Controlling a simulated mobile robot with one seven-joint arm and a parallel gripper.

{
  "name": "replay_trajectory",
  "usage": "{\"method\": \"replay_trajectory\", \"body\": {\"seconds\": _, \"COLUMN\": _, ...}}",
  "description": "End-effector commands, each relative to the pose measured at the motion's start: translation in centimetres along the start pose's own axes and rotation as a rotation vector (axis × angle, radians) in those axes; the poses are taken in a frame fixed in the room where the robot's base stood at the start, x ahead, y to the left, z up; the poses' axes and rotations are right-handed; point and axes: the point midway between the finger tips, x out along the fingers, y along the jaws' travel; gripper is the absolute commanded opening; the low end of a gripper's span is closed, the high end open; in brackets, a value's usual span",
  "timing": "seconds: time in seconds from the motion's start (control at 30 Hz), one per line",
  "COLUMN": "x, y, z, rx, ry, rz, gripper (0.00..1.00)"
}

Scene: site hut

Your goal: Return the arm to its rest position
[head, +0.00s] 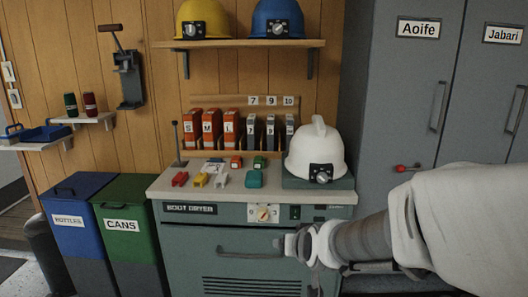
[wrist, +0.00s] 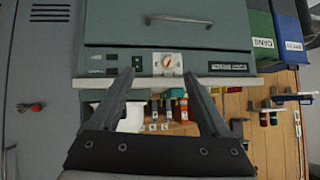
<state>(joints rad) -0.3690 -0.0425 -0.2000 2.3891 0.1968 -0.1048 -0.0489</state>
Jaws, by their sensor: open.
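My arm (head: 365,240) reaches in from the right in the head view, its far end in front of the green boot dryer (head: 185,245). My gripper (wrist: 158,74) is open in the wrist view, with its two dark fingers wide apart and nothing between them. The wrist picture is upside down. The fingers point at the boot dryer's front, near its control knob (wrist: 168,64). The fingers are hard to make out in the head view. I cannot tell the exact gap to the dryer.
A white helmet (head: 316,155) and several small coloured pieces sit on the dryer top. Grey lockers (head: 405,85) stand at right, one with a red-knobbed handle (head: 402,168). Blue (head: 75,205) and green (head: 124,200) bins stand left. A shelf (head: 240,44) holds two helmets.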

Motion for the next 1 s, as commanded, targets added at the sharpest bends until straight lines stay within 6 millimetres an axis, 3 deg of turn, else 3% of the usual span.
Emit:
{"method": "replay_trajectory", "body": {"seconds": 0.03, "x": -1.8, "y": 0.4, "z": -0.1, "rx": 0.007, "ry": -0.019, "rz": -0.007, "gripper": 0.8}}
{"method": "replay_trajectory", "body": {"seconds": 0.17, "x": -6.0, "y": 1.3, "z": 1.0, "rx": 0.009, "ry": -0.097, "rz": -0.014, "gripper": 0.8}}
{"method": "replay_trajectory", "body": {"seconds": 0.4, "x": -13.8, "y": 3.1, "z": 4.3, "rx": -0.007, "ry": -0.234, "rz": 0.017, "gripper": 0.8}}
{"method": "replay_trajectory", "body": {"seconds": 0.73, "x": -22.3, "y": 5.4, "z": 10.0, "rx": -0.022, "ry": -0.391, "rz": 0.133, "gripper": 0.8}}
{"method": "replay_trajectory", "body": {"seconds": 0.8, "x": -23.7, "y": 5.0, "z": 8.0, "rx": -0.023, "ry": -0.398, "rz": 0.128, "gripper": 0.8}}
{"method": "replay_trajectory", "body": {"seconds": 1.0, "x": -26.4, "y": 4.5, "z": 4.5, "rx": -0.024, "ry": -0.398, "rz": 0.126, "gripper": 0.8}}
